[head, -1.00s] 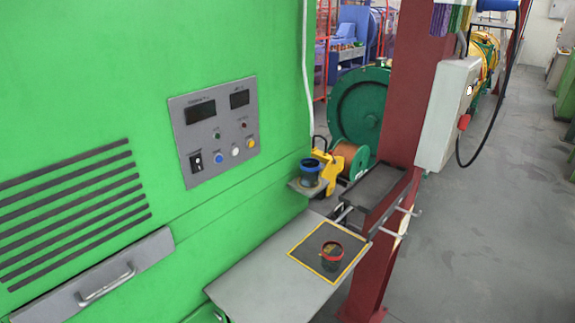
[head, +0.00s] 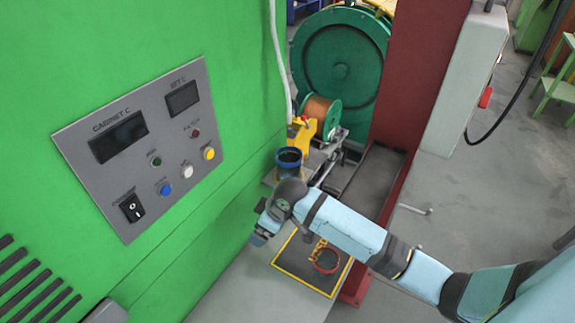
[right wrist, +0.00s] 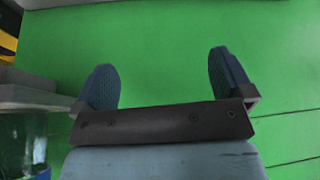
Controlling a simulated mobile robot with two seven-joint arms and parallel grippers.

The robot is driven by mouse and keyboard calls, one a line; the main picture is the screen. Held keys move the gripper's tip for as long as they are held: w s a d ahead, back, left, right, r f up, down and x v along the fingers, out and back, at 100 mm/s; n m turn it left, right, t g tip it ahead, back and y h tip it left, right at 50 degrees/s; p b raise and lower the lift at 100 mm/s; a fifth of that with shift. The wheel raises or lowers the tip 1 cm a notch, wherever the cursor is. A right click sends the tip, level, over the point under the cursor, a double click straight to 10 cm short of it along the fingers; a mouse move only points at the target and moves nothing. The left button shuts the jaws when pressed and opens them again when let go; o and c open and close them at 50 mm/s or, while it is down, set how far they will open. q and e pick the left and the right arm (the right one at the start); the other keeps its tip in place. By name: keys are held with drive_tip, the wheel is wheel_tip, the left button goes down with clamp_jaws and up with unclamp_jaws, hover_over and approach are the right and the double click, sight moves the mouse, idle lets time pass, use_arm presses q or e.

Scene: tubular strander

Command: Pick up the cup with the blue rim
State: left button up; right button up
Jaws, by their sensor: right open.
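The cup with the blue rim (head: 288,158) is dark and stands upright on a small grey shelf beside the green cabinet in the head view. In the right wrist view, part of a dark, see-through cup (right wrist: 22,145) with a little blue shows at the lower left edge, cut off by the frame. My right gripper (head: 262,234) is in front of the shelf, below the cup in the head picture and apart from it. In the right wrist view its two blue fingers (right wrist: 165,80) are spread with nothing between them. My left gripper is not in view.
The green cabinet (head: 225,60) is close on the left. A dark red post (head: 425,70) stands to the right.

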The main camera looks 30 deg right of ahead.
drive_tip(key=w+d+r+n+g+h, duration=0.1)
drive_tip(key=w+d+r, duration=0.3)
drive_tip(key=r, duration=0.4)
drive_tip(key=w+d+r+g+h, duration=0.1)
drive_tip(key=w+d+r+g, duration=0.2)
drive_tip(key=r, duration=0.4)
drive_tip(key=w+d+r+n+h, duration=0.1)
drive_tip(key=w+d+r, duration=0.35)
drive_tip(key=r, duration=0.35)
drive_tip(key=p, duration=0.2)
approach(290, 157)
wheel_tip(290, 157, down, 2)
drive_tip(key=s+a, duration=0.3)
drive_tip(key=f+p, duration=0.1)
drive_tip(key=f, duration=0.1)
drive_tip(key=d+f+p, duration=0.1)
drive_tip(key=f, duration=0.1)
drive_tip(key=shift+d+f, duration=0.2)
drive_tip(key=shift+f, duration=0.5)
drive_tip(key=shift+w, duration=0.1)
drive_tip(key=shift+c, duration=0.3)
drive_tip(key=c, duration=1.1)
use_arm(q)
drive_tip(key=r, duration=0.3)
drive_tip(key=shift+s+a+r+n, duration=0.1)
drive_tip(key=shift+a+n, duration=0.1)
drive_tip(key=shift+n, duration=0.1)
